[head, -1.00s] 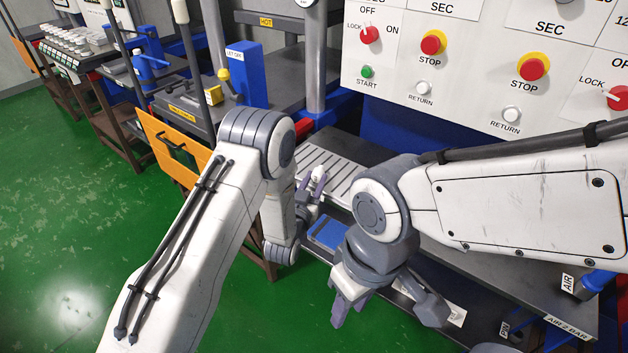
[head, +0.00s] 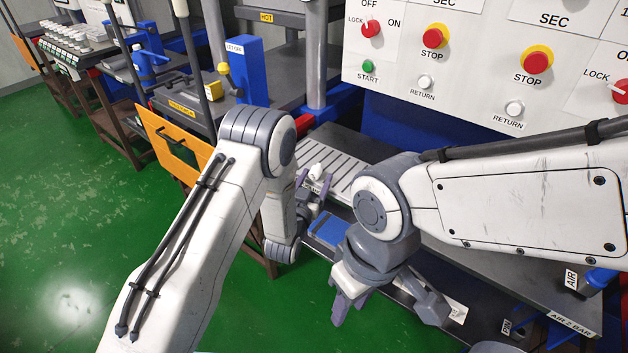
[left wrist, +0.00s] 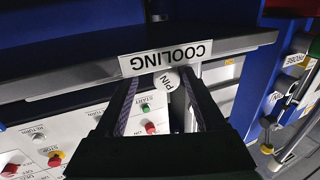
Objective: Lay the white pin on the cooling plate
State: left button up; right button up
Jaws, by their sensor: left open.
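The white pin (head: 316,171) is at the near edge of the slatted cooling plate (head: 345,171). In the left wrist view, the pin's round end marked PIN (left wrist: 167,81) shows between the fingers, against the edge of the COOLING label (left wrist: 165,58). My left gripper (head: 314,187) is open, with one finger on each side of the pin; the fingers also show in the left wrist view (left wrist: 155,105). Whether the pin's full length rests on the plate is hidden. My right gripper (head: 385,303) is open and empty, lower and to the right, in front of the bench.
The white control panel (head: 470,65) with red stop buttons stands behind. An orange panel (head: 170,142) is at the left. A HOT press (head: 266,17) stands at the back. Green floor is clear on the left.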

pick_arm(q)
jog(key=b+v, duration=0.1)
jog(key=v, duration=0.9)
jog(key=shift+s, duration=0.15)
